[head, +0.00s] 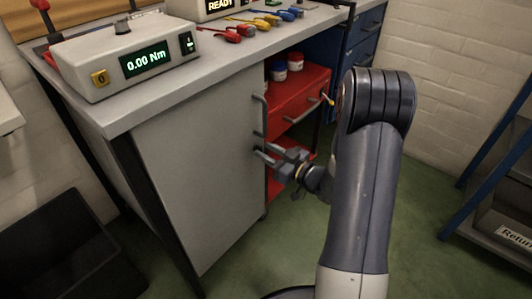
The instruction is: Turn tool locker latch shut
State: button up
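The locker's grey door panel (200,170) stands under the bench, with a vertical bar handle (266,114) near its right edge. My gripper (266,154) is at that right edge, below the handle, in front of the red drawers. Its fingers point left toward the edge. The latch is not clearly distinguishable there; the fingers may cover it. The fingertips are too small and overlapped to show whether they are open, shut or holding something.
A red drawer unit (298,98) with jars (279,71) stands right of the panel. A small yellow-tipped piece (327,99) shows beside my arm. The bench top (215,62) carries a torque meter (125,55) and coloured tools (232,34). A blue rack (490,165) stands far right; green floor lies between.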

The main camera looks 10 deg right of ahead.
jog(key=shift+w+a, duration=0.3)
jog(key=shift+w, duration=0.1)
grip_shut()
